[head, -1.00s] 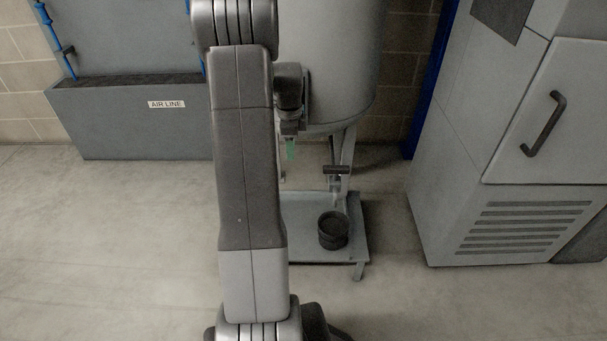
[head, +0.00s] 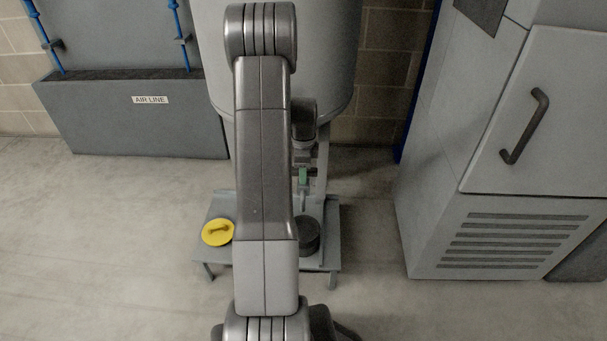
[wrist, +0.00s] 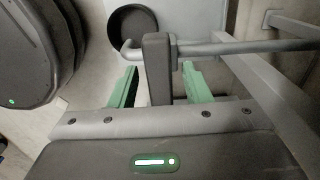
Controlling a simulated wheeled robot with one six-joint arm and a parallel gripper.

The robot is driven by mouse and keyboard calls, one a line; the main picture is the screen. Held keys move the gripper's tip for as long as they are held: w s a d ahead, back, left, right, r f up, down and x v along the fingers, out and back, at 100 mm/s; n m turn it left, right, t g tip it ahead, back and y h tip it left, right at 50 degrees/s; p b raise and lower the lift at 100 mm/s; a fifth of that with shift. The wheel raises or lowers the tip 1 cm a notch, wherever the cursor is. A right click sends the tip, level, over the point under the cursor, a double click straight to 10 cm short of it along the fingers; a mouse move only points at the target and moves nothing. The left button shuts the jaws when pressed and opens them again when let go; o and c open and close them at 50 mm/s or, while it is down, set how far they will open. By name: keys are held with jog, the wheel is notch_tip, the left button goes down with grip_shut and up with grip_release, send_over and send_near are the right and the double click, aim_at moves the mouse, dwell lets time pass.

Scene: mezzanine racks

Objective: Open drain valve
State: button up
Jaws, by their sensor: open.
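The drain valve's dark handle (wrist: 158,68) stands between the two green fingertips in the wrist view, with a gap on each side. Its thin grey pipe (wrist: 215,48) runs across behind the handle and bends at the left end above a black pot. My gripper (wrist: 160,86) is open around the handle and does not visibly press on it. In the head view my gripper (head: 303,177) is below the tank (head: 335,55) and hides most of the valve.
The black pot (head: 309,238) stands on a low grey stand (head: 332,258), partly behind my arm; it also shows in the wrist view (wrist: 132,26). A yellow disc with a handle (head: 217,232) lies on the stand's left. A grey cabinet (head: 440,235) stands right; floor between is clear.

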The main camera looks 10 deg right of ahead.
jog(key=shift+f, duration=0.3)
grip_shut()
